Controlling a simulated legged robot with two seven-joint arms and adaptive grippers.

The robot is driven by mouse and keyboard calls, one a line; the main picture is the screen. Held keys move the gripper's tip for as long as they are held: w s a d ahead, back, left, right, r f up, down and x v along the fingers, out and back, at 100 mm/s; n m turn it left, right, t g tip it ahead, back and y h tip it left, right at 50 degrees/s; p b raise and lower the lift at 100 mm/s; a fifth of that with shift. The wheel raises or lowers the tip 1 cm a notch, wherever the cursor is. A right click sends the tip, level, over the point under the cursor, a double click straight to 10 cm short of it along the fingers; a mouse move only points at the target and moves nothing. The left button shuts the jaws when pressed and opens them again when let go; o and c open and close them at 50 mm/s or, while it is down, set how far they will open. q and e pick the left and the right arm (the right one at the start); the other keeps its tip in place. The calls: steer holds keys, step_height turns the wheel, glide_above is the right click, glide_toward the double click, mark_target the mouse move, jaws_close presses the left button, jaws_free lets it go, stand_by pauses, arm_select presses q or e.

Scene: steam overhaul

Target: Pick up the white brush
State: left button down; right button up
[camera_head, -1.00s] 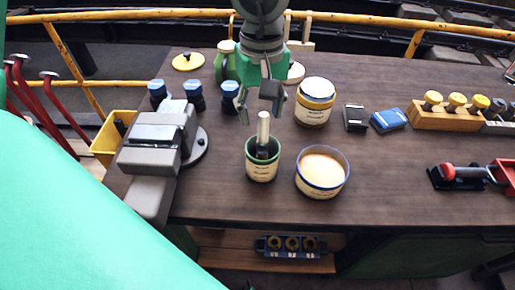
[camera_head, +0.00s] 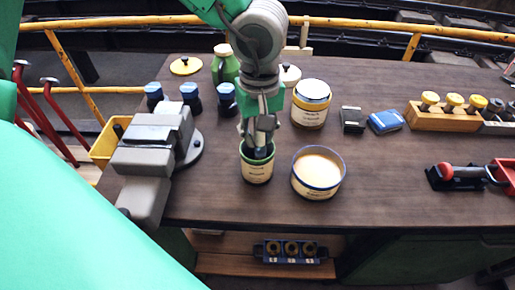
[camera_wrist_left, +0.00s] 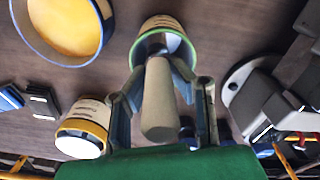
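The white brush stands upright in a green-rimmed pot (camera_head: 257,171). Its pale handle (camera_wrist_left: 160,105) shows clearly in the left wrist view, pointing toward the camera. In the head view the brush is hidden behind my left gripper (camera_head: 258,148), which points down over the pot's mouth. In the left wrist view my left gripper (camera_wrist_left: 160,72) has one finger on each side of the handle, and its fingertips close in against it. The pot also shows there (camera_wrist_left: 160,24). My right gripper is in neither view.
A blue-rimmed pot of cream paste (camera_head: 318,190) stands just right of the green-rimmed pot. A yellow-banded tin (camera_head: 311,112) is behind it. A grey vise (camera_head: 150,160) stands at the left.

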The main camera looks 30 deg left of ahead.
arm_select(q)
steer(key=shift+d+r, duration=0.1)
steer(key=shift+d, duration=0.25)
steer(key=shift+a+r, duration=0.3)
step_height(320, 180, up, 9)
steer(key=shift+r+p, duration=0.1)
steer(key=shift+p, duration=1.05)
steer(key=shift+d+r, duration=0.1)
steer(key=shift+d, duration=0.1)
steer(key=shift+a, duration=0.25)
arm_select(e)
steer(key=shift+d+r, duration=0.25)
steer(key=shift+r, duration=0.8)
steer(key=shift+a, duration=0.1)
